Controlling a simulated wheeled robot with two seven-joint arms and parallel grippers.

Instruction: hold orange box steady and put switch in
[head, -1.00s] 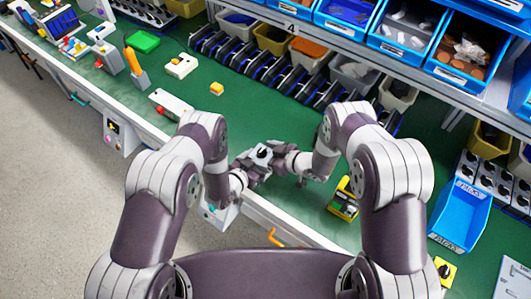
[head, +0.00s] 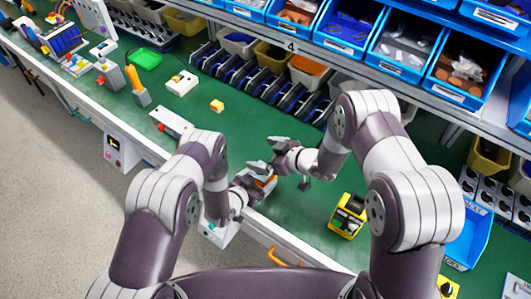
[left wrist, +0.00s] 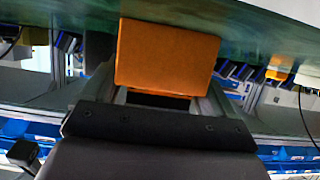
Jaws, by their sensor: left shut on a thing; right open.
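The orange box (head: 266,181) is in my left gripper (head: 261,180), low in the middle of the head view by the table's front edge. In the left wrist view the orange box (left wrist: 166,58) fills the space between the fingers, which are shut on it. My right gripper (head: 264,153) is open, just above and beyond the box, apart from it as far as I can tell. I see nothing between its fingers. I cannot make out the switch at the box; the grippers partly hide the box's top.
A yellow and black device (head: 348,215) stands on the green table right of the grippers. A small orange-yellow block (head: 217,106) and a white box with a red button (head: 182,83) lie further back. Blue bins (head: 405,40) line the shelf behind.

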